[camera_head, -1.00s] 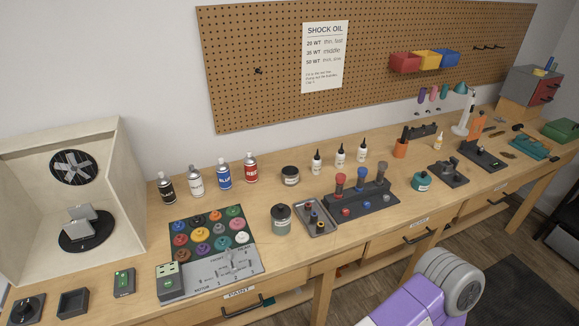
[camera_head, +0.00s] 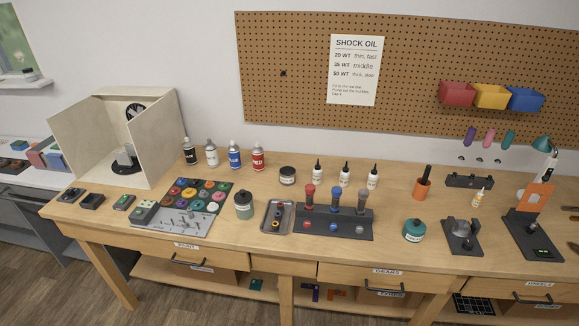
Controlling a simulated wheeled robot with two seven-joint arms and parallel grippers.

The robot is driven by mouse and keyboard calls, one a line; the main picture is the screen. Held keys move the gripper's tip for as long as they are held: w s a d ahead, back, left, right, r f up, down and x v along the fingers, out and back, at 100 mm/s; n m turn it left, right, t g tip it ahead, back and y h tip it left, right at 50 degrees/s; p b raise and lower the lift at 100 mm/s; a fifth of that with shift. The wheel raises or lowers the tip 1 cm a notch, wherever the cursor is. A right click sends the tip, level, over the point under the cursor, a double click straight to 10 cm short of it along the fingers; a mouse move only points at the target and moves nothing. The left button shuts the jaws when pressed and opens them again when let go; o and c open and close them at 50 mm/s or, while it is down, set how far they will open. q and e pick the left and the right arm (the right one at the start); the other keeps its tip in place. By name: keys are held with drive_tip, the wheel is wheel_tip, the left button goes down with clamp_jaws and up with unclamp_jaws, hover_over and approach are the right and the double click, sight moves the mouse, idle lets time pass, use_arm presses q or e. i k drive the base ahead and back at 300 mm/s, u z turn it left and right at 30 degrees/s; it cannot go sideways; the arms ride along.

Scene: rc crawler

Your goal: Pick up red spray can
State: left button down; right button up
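The red spray can (camera_head: 258,157) stands upright on the wooden workbench (camera_head: 337,254) near its back edge. It is the rightmost in a row of cans. The blue can (camera_head: 234,155) is just left of it, then a white or silver can (camera_head: 211,153) and a black can (camera_head: 189,151). Neither of my grippers shows in the head view now.
A spray booth (camera_head: 70,130) stands left of the cans. A dark-lidded jar (camera_head: 287,176) stands to the right. The pegboard wall is behind. Open floor lies in front.

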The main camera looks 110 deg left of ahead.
sight(258, 160)
drive_tip(key=i, duration=0.15)
drive_tip(key=u, duration=4.8)
